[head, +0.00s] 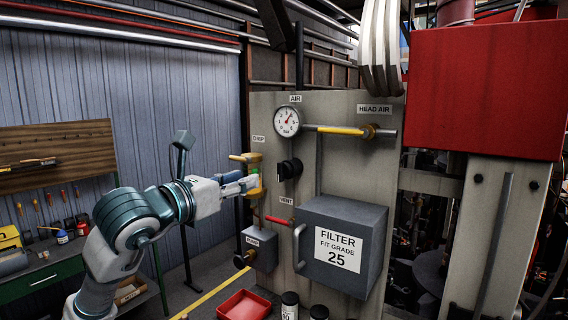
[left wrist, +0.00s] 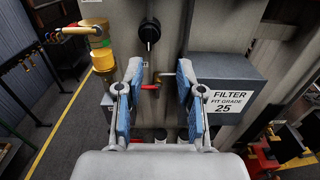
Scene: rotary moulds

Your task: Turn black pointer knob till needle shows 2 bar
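The black pointer knob (head: 289,169) sits on the beige panel below the round white gauge (head: 287,122). The gauge, under the AIR label, has a red needle pointing up and slightly right; its numbers are too small to read surely. My left gripper (head: 250,183) is left of the knob and slightly below it in the head view, apart from it. In the left wrist view the knob (left wrist: 149,32) shows beyond the fingertips, and the gripper (left wrist: 158,72) is open with nothing between its blue-padded fingers. My right gripper is not in view.
A brass and amber fitting (head: 254,168) is close behind the left gripper. A red-handled valve (head: 279,220) is below the knob, beside the grey filter box (head: 374,235). A yellow handle (head: 340,130) is right of the gauge. A red tray (head: 244,305) is low in front.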

